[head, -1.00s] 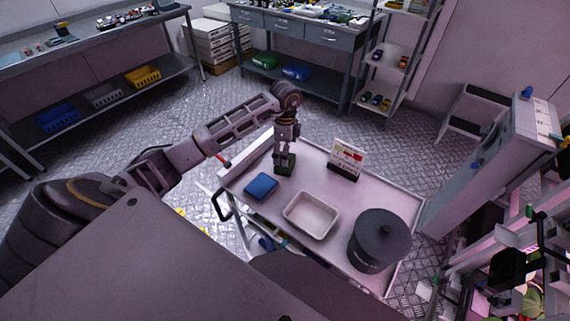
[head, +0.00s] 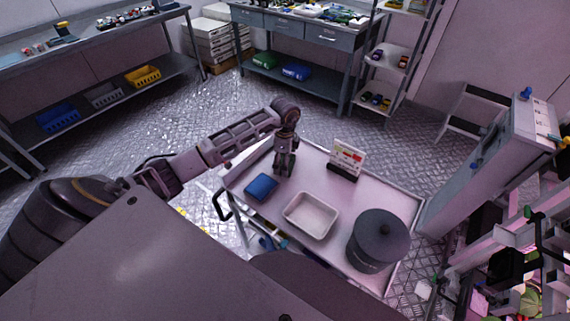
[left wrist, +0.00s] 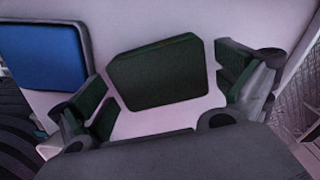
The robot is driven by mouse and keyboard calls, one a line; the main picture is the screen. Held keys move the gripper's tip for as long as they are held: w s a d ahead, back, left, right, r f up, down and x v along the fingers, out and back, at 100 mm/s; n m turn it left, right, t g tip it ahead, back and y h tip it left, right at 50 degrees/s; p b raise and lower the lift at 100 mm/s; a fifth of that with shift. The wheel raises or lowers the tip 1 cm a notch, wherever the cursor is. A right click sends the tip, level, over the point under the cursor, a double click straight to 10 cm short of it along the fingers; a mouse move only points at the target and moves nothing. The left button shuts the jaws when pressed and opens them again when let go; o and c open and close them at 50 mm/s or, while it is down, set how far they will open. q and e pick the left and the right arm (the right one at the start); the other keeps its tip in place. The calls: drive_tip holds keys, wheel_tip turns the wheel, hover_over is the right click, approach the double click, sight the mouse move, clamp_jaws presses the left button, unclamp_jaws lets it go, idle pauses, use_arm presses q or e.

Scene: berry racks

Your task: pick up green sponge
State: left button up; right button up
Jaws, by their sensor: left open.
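The green sponge (left wrist: 160,73) is a dark green block lying on the cart top, seen in the left wrist view. My left gripper (left wrist: 165,92) is open over it, with one finger on each side of the sponge and pale cart surface showing in the gaps. In the head view my left gripper (head: 285,168) points down at the cart's far left part and hides the sponge. My right gripper is not in view.
Free surface lies between the gripper and the sign. A grey cabinet (head: 500,160) stands to the right.

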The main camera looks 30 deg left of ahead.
use_arm(q)
drive_tip(key=shift+f, duration=0.35)
drive_tip(key=shift+c, duration=0.3)
drive_tip(key=c, duration=0.5)
drive_tip(key=shift+r, duration=0.1)
drive_tip(key=shift+r+b, duration=0.35)
drive_tip(key=shift+r, duration=4.6)
drive_tip(key=shift+o, duration=0.2)
drive_tip(key=shift+c, duration=1.3)
